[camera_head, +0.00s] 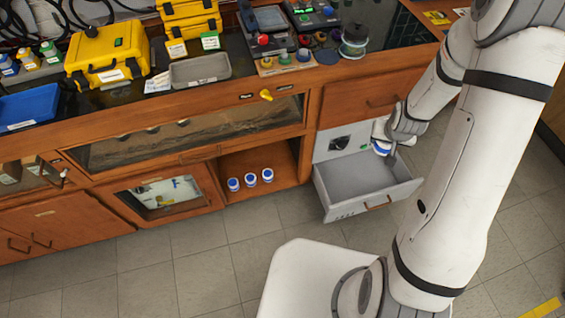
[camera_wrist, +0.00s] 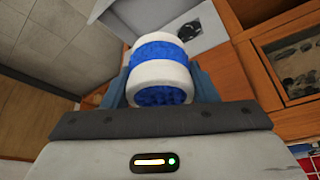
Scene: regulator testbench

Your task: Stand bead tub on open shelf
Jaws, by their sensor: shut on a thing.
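My gripper (camera_wrist: 167,85) is shut on a white tub with blue bands, the bead tub (camera_wrist: 163,49). Its fingers press the tub from both sides in the wrist view. In the head view the gripper is mostly hidden by my arm, and a little of the tub (camera_head: 381,147) shows above the open drawer. The open shelf (camera_head: 286,183) is the wooden compartment low in the bench, to the left of the drawer. Three similar white-and-blue tubs (camera_head: 250,180) stand in a row near its front edge.
The grey drawer (camera_head: 392,192) is pulled out and looks empty; its front juts into the floor space right of the shelf. A wooden divider (camera_head: 307,172) separates them. Yellow cases (camera_head: 107,55) and a grey tray (camera_head: 200,69) stand on the bench top. The floor before the shelf is clear.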

